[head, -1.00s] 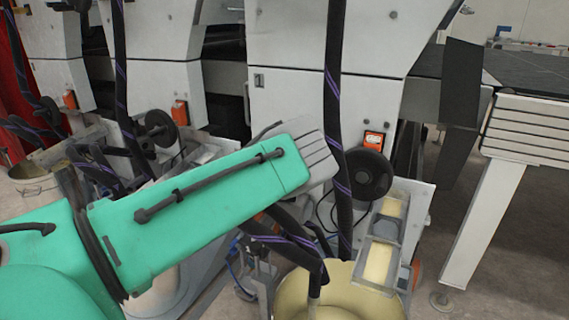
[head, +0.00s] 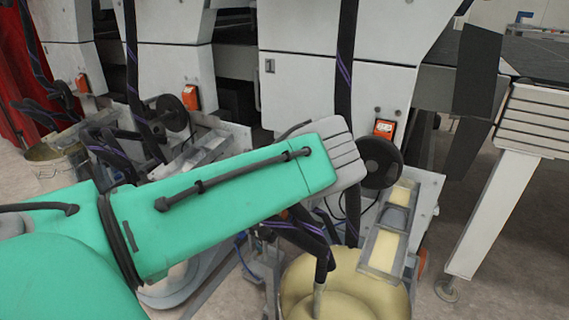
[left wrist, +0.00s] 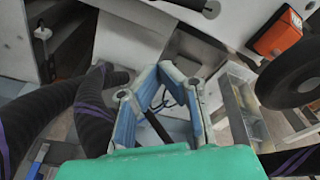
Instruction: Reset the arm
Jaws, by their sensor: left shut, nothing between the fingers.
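My left arm (head: 225,205) is green and comes in from the left in the head view, reaching up and right in front of the machine. Its grey ridged end piece (head: 343,155) is in front of the machine's lower panel. The fingers are hidden in the head view. In the left wrist view my left gripper (left wrist: 157,72) is shut, with its blue and grey finger links bent together and nothing held. My right arm and gripper are in neither view.
A grey coating machine (head: 330,85) fills the background, with black hoses (head: 346,70), a black handwheel (head: 376,162) and an orange switch (head: 383,129). A cream bucket (head: 300,285) stands below the arm. A grey leg (head: 492,215) stands at right. Open floor shows at lower right.

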